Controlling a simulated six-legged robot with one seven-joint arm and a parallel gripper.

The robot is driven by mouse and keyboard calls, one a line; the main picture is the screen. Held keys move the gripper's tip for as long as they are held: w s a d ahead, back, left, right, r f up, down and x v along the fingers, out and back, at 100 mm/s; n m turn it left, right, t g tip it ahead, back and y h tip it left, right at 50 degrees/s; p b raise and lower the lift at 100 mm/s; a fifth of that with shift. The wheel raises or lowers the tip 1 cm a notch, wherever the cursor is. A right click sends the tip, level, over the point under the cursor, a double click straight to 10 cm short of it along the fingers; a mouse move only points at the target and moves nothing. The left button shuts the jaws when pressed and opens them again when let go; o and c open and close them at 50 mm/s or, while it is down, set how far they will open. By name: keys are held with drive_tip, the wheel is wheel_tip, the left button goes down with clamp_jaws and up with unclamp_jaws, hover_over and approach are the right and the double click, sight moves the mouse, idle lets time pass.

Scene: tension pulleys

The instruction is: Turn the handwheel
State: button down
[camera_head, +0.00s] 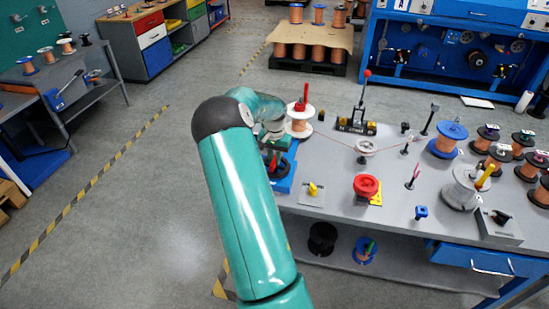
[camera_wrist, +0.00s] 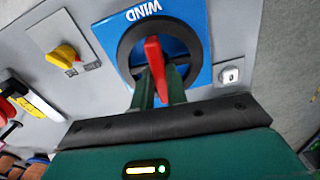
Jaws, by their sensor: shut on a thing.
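The handwheel (camera_wrist: 127,47) is a black ring with a red grip (camera_wrist: 154,55) across it, on a blue plate (camera_wrist: 190,20) marked WIND. In the head view its blue mount (camera_head: 287,178) is at the table's left edge, largely behind my arm. My gripper (camera_wrist: 158,82) reaches the handwheel from below in the wrist view. Its two green fingers are shut on the red grip, one on each side.
A yellow knob (camera_wrist: 65,54) and a small key switch (camera_wrist: 229,75) flank the blue plate. On the grey table (camera_head: 330,220), a spool with a red top (camera_head: 300,118) stands close to my arm. A red wheel (camera_head: 366,185) and several spools are farther right.

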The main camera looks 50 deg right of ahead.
sight(274, 159)
idle(0.3)
drive_tip(key=c, duration=1.4)
unclamp_jaws()
drive_tip(key=shift+r, duration=0.1)
wheel_tip(274, 159, up, 14)
drive_tip(key=shift+f, duration=0.2)
drive_tip(key=shift+a, duration=0.15)
